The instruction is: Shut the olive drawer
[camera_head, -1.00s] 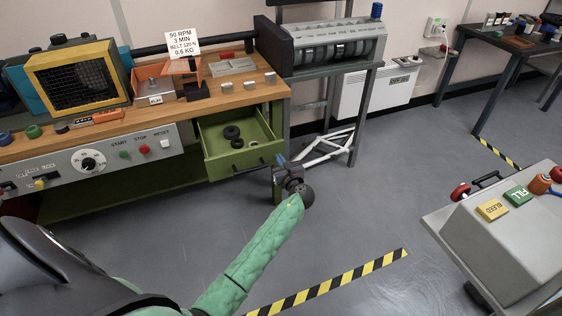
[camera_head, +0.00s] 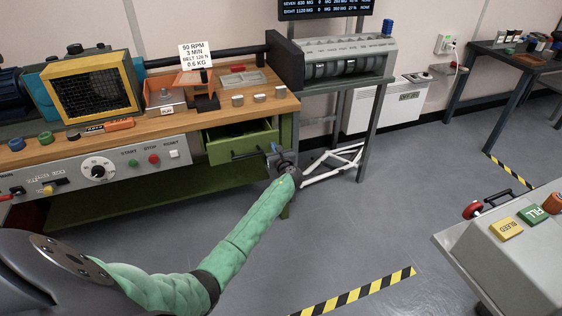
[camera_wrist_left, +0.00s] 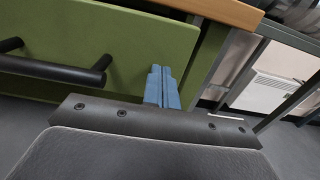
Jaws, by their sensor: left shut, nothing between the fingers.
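The olive drawer (camera_head: 240,147) sits under the right end of the wooden bench top. It is slightly open, with a narrow strip of its dark inside showing above the front. Its black bar handle (camera_head: 248,153) runs along the front, and it also shows in the left wrist view (camera_wrist_left: 50,70). My left gripper (camera_head: 273,149) is shut and empty at the right end of the drawer front. In the left wrist view its blue fingers (camera_wrist_left: 160,88) are together against or just before the olive front, right of the handle. My right gripper is not in view.
The wooden bench (camera_head: 150,135) carries a yellow-framed guard (camera_head: 92,90) and small parts. A metal stand (camera_head: 370,125) with a grey machine is right of the drawer. A grey console (camera_head: 515,250) stands at the lower right. The floor between is clear.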

